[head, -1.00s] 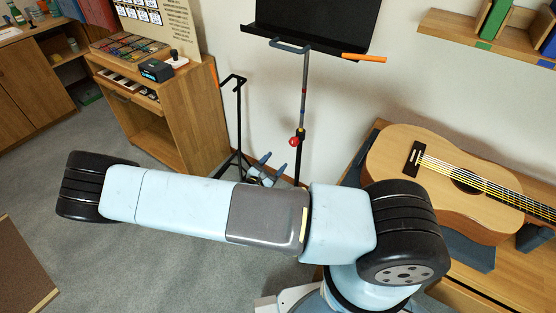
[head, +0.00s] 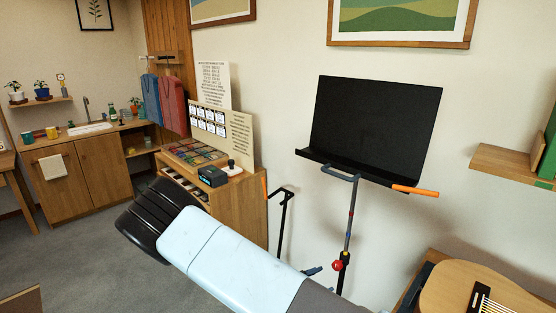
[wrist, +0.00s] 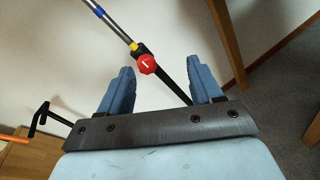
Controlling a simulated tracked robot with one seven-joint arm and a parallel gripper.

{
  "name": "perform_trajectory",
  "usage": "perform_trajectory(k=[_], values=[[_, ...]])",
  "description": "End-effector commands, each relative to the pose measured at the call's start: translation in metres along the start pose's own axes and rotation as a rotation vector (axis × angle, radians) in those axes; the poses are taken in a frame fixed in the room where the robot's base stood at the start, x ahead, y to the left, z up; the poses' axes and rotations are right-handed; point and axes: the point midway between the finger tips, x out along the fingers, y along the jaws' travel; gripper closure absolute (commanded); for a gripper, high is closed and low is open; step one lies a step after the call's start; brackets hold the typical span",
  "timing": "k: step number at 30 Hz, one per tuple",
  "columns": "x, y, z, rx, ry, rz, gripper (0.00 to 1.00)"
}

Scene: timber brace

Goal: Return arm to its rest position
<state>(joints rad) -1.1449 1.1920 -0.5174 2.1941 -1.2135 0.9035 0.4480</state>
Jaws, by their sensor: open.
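My gripper (wrist: 168,85) shows in the wrist view with its two blue fingers spread apart and nothing between them. Beyond the fingers, the pole of a music stand (wrist: 118,30) with a red knob (wrist: 145,64) crosses the view. In the head view my pale blue arm reaches across the bottom middle, and the gripper is mostly hidden behind it, with only a bit of blue showing near the stand's pole. The black music stand (head: 376,125) stands upright against the wall, with an orange stick (head: 415,190) at its tray's right end.
A wooden cabinet (head: 235,212) with a display board (head: 222,132) stands left of the stand. A second, thin black stand (head: 282,222) is between them. A guitar (head: 450,290) lies at the lower right, below a wall shelf (head: 508,163). Grey floor (head: 90,240) is open at left.

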Motion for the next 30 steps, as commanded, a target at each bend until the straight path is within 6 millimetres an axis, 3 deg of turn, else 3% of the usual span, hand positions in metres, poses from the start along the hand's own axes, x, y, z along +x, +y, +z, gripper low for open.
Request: perform_trajectory(k=[30], values=[[-0.005,0.021,0.169,0.563,0.199,-0.726,0.35]])
